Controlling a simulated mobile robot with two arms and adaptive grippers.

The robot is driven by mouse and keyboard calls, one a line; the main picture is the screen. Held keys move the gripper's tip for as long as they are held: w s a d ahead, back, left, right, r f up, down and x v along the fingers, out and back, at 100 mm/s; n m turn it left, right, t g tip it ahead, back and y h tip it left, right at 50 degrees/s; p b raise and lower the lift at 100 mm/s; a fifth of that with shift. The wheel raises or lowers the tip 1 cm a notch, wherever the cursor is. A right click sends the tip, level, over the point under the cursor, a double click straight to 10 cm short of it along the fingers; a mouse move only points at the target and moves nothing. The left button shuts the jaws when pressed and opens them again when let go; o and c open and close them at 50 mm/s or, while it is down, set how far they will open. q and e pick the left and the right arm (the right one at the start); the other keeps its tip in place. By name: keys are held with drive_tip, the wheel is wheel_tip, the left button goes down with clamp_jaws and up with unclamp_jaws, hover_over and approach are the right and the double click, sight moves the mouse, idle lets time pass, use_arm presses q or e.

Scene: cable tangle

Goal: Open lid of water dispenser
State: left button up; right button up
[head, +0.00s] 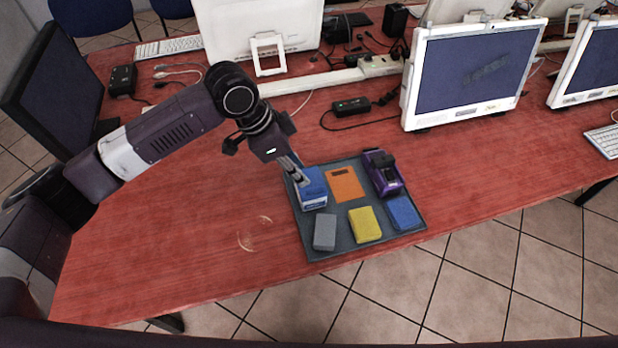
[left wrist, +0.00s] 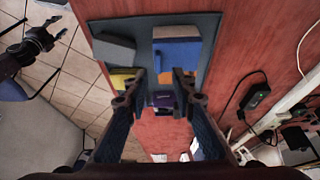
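No water dispenser or lid shows in either view. My left gripper (head: 298,178) reaches down at a blue box with a pale front (head: 313,190) on the back left of a dark grey tray (head: 334,240). In the left wrist view my left gripper's fingers (left wrist: 162,78) are apart, with the blue box (left wrist: 178,50) beyond them. I cannot tell whether they touch it. My right gripper (left wrist: 52,32) shows in the left wrist view over the tiled floor, fingers apart and empty, far from the tray.
The tray also holds an orange flat piece (head: 345,184), a purple device (head: 384,172), and grey (head: 325,232), yellow (head: 365,225) and blue (head: 404,212) blocks. Monitors (head: 473,72) and a black adapter (head: 350,106) with cables stand behind. The red table (head: 180,230) is clear left of the tray.

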sight(312, 188)
use_arm(q)
drive_tip(key=x, duration=0.7)
drive_tip(key=shift+s+d+f+p, duration=0.1)
drive_tip(key=shift+s+d+p, duration=0.05)
drive_tip(key=shift+p, duration=0.25)
drive_tip(key=shift+c, duration=0.3)
clamp_jaws()
